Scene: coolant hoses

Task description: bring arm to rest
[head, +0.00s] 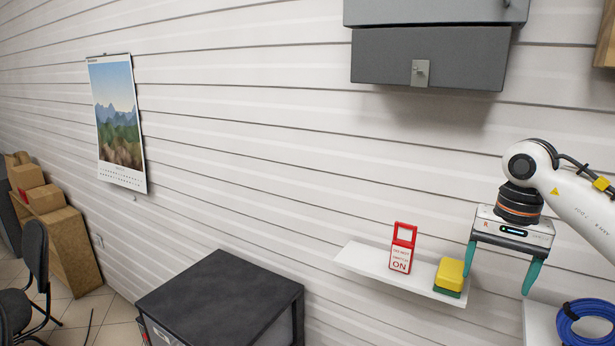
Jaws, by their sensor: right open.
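My right gripper (500,268) comes in from the right on its white arm. Its two teal fingers hang down, spread wide apart, with nothing between them. It is in front of the right end of a white wall shelf (362,265). On the shelf stand a red-and-white tag with a red loop on top (401,249) and a yellow-and-green block (449,276). The left finger appears close to the block; I cannot tell the gap in depth. My left gripper does not show.
A dark table (222,293) stands below and left of the shelf. A blue coiled hose (585,322) lies at the lower right. A grey cabinet (430,58) hangs above. A calendar (117,122), cardboard boxes (46,198) and a black chair (35,255) are at left.

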